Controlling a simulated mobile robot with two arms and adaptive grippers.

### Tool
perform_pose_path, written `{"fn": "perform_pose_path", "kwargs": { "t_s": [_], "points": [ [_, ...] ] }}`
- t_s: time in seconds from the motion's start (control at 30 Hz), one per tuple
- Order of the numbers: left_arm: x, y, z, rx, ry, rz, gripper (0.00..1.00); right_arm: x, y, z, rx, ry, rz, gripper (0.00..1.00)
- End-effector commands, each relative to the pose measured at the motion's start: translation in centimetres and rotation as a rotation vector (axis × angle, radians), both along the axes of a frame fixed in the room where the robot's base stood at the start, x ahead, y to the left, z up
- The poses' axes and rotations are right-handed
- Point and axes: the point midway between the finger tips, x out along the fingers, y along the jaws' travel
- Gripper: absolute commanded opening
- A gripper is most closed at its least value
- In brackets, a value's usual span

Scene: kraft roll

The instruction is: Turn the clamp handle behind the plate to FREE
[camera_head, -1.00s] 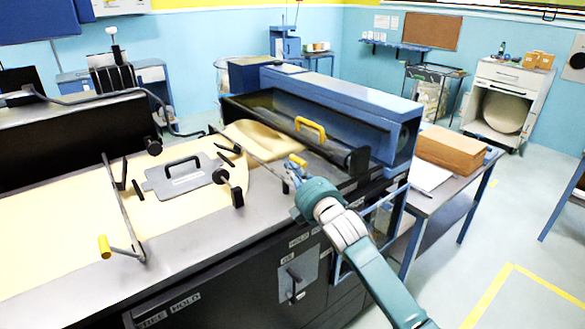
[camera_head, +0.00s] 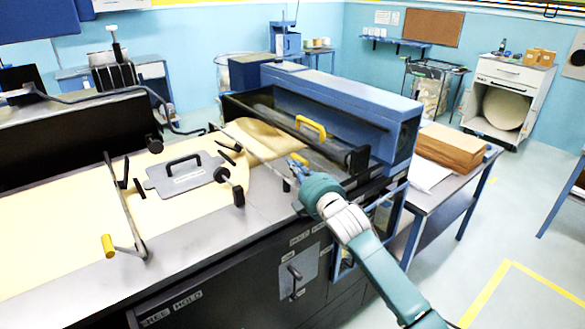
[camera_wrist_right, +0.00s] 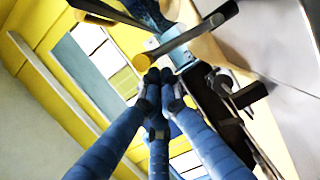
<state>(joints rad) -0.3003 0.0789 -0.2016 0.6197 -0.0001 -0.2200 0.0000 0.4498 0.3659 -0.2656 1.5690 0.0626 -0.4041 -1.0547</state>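A grey plate (camera_head: 185,178) with a black handle and a label lies on the tan sheet on the bench. Behind it is a long thin bar with a yellow-tipped end (camera_head: 299,159) on the right. A similar bar with a yellow grip (camera_head: 108,245) stands left of the plate. My right gripper (camera_head: 295,168) is right beside the right yellow tip. In the right wrist view its fingers (camera_wrist_right: 157,78) meet at the tips, with nothing seen between them. My left gripper is out of view.
The bench's dark front has HOLD and FREE labels (camera_head: 172,308) and a small lever panel (camera_head: 292,274). A blue roll housing (camera_head: 340,100) with a yellow handle (camera_head: 311,127) stands behind. A side table (camera_head: 462,178) with brown stacks is at the right.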

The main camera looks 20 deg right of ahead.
Motion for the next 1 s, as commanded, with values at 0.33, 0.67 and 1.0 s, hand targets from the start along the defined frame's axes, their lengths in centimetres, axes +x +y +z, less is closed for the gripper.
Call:
{"fn": "perform_pose_path", "kwargs": {
  "t_s": [0.33,0.67,1.0],
  "points": [
    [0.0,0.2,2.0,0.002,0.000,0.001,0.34,0.5,-1.5,0.6,0.132,0.048,-0.004,0.00],
    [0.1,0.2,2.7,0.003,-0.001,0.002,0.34,1.2,-3.5,0.2,0.249,0.092,-0.003,0.00],
    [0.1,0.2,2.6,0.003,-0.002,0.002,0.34,1.6,-4.5,-0.1,0.250,0.091,-0.002,0.00]
  ]
}}
